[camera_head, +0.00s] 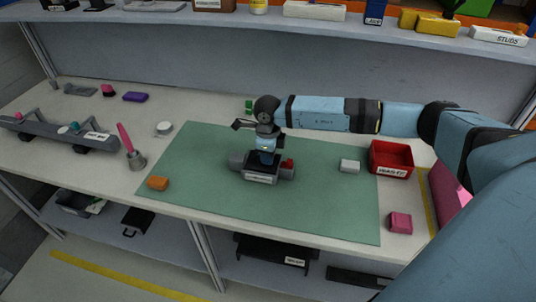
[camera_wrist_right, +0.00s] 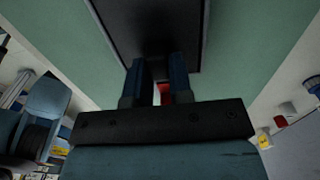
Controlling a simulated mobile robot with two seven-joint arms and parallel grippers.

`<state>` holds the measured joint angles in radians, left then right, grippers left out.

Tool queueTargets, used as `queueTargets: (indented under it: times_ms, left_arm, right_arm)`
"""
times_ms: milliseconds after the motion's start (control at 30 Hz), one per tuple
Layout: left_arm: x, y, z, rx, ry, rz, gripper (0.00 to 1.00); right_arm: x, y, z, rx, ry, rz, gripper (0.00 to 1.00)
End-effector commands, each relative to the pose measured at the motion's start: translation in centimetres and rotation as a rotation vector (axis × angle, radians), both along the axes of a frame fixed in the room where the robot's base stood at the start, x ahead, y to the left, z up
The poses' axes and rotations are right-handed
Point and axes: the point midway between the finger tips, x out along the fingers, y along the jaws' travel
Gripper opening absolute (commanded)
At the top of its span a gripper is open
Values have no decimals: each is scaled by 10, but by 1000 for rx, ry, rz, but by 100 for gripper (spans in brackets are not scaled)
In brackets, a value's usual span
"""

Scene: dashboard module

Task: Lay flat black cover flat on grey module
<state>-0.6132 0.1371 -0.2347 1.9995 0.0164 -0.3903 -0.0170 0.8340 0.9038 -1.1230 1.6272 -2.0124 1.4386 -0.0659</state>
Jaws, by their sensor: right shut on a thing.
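The grey module (camera_head: 262,179) sits on the green mat, with a white label on its near side and a red part (camera_head: 287,165) at its right. My right gripper (camera_head: 265,158) points down right over the module and hides most of its top. In the right wrist view, a dark flat panel with pale edges, seemingly the black cover (camera_wrist_right: 150,30), lies just beyond my right fingers (camera_wrist_right: 157,78). The fingers are shut on it, though the grip itself is mostly hidden. I cannot tell whether the cover touches the module. My left gripper is not in view.
The green mat (camera_head: 320,215) is mostly clear. An orange block (camera_head: 157,183) lies on its left and a pale block (camera_head: 349,166) on its right. A red bin (camera_head: 391,158) and a pink block (camera_head: 400,223) stand further right. A shelf (camera_head: 200,22) runs along the back.

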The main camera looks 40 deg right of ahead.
Motion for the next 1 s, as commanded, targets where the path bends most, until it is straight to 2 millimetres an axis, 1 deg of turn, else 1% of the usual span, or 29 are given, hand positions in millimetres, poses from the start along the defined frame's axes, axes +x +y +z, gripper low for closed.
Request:
queueTargets:
  times_ms: [333, 367, 400, 467, 500, 833, 933, 1000]
  left_arm:
    - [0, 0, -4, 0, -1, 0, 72]
    - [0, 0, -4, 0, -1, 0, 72]
    - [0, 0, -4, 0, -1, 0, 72]
    - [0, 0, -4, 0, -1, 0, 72]
    - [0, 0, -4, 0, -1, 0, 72]
    - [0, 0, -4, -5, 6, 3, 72]
    - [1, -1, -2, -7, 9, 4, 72]
    - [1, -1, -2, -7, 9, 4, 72]
  right_arm:
    - [0, 0, -6, 0, 0, 0, 0]
    - [0, 0, -6, 0, 0, 0, 22]
    - [0, 0, -5, 0, 0, 0, 32]
    - [0, 0, -5, 0, 0, 0, 45]
    - [0, 0, -5, 0, 0, 0, 50]
    - [0, 0, -5, 0, 0, 0, 50]
    - [1, -1, 7, 0, -1, -1, 50]
    - [1, 0, 21, 1, -4, 0, 50]
